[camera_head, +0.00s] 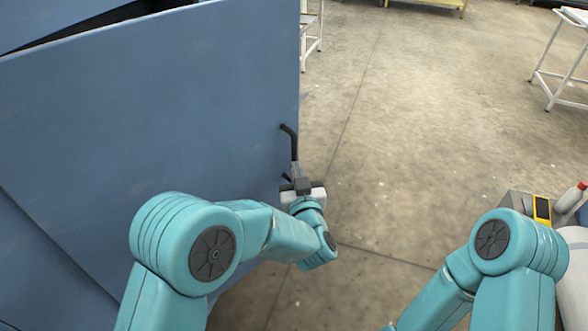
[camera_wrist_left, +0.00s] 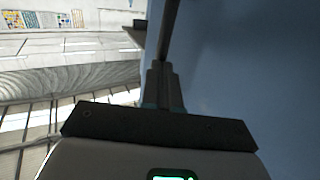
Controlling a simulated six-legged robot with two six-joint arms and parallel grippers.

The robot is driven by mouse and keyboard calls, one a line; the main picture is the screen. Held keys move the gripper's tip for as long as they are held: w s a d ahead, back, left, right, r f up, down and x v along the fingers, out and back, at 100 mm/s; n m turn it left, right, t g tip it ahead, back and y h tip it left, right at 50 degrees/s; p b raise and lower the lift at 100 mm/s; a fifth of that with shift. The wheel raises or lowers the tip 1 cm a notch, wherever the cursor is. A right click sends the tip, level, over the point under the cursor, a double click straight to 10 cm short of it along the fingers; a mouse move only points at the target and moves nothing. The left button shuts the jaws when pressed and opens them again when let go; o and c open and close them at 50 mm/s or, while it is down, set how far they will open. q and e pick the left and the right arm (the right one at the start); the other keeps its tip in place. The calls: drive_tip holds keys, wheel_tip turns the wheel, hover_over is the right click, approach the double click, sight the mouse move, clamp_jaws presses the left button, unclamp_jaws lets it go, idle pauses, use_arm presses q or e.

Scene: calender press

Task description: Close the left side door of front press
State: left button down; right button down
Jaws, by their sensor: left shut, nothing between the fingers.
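The blue door (camera_head: 190,105) of the press fills the left of the head view, with a dark gap along its top edge. Its black bent handle (camera_head: 290,137) is at the door's right edge. My left gripper (camera_head: 296,168) is at the lower part of this handle, fingers shut with nothing between them. In the left wrist view the shut fingers (camera_wrist_left: 163,85) point up in line with a dark bar (camera_wrist_left: 170,30), beside the blue door surface (camera_wrist_left: 245,70). I cannot tell whether they touch the handle. My right gripper is out of view; only part of that arm shows.
Open concrete floor (camera_head: 410,140) lies right of the door. A white-framed table (camera_head: 550,72) stands at the far right, and a yellow-edged item (camera_head: 428,2) at the back. A yellow device (camera_head: 542,209) and a red-capped bottle (camera_head: 570,200) sit at the lower right.

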use_arm(q)
drive_tip(key=shift+w, duration=0.15)
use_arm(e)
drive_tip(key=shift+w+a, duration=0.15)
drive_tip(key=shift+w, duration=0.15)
